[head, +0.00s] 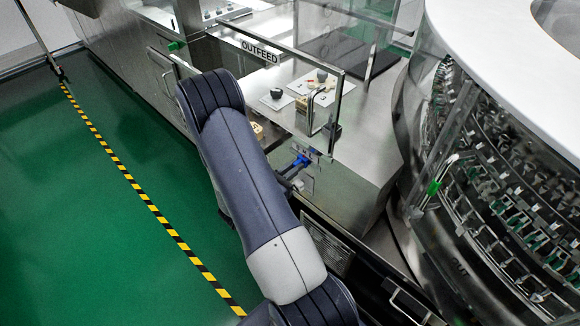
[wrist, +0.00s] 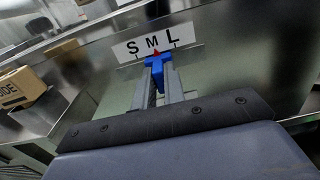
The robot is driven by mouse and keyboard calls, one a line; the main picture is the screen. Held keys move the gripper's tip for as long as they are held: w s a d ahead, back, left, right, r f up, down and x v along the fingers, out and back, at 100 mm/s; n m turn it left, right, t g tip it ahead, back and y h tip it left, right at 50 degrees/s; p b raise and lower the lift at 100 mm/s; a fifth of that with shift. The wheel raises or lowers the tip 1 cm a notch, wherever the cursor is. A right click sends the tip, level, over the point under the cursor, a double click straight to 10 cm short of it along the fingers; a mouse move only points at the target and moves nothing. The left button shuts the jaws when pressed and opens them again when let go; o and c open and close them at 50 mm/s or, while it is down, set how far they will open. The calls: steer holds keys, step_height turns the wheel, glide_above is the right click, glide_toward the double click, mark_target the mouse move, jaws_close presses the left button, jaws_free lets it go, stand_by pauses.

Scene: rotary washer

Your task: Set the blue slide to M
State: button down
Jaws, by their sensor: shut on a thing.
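The blue slide (wrist: 156,64) sits below a white plate (wrist: 153,42) marked S, M, L in the wrist view. A small red pointer (wrist: 155,52) at the slide's top is close beneath the M, with the S to its left and the L to its right. My gripper (wrist: 158,82) is shut on the blue slide from below. In the head view the blue slide (head: 301,160) shows at the front of the outfeed table, beyond my arm. My gripper (head: 290,180) is partly hidden by the arm there.
A clear guard door with a metal frame (head: 338,100) stands above the slide. The rotary washer (head: 490,190) fills the right side. A cardboard box (wrist: 22,88) is at left in the wrist view. Green floor (head: 70,220) is open at left.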

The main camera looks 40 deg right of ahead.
steer(key=c, duration=1.5)
jaws_free()
steer(key=a, duration=0.7)
steer(key=a+b, duration=0.1)
steer(key=a, duration=0.2)
steer(key=shift+s+a, duration=0.4)
steer(key=shift+w+d+p, duration=0.25)
steer(key=shift+w+d, duration=0.1)
steer(key=shift+d, duration=1.45)
steer(key=shift+w+d+p, duration=0.3)
steer(key=shift+w+d, duration=0.1)
steer(key=shift+d, duration=1.35)
steer(key=shift+w+d+p, duration=0.25)
steer(key=shift+w+d, duration=0.1)
steer(key=shift+d, duration=1.45)
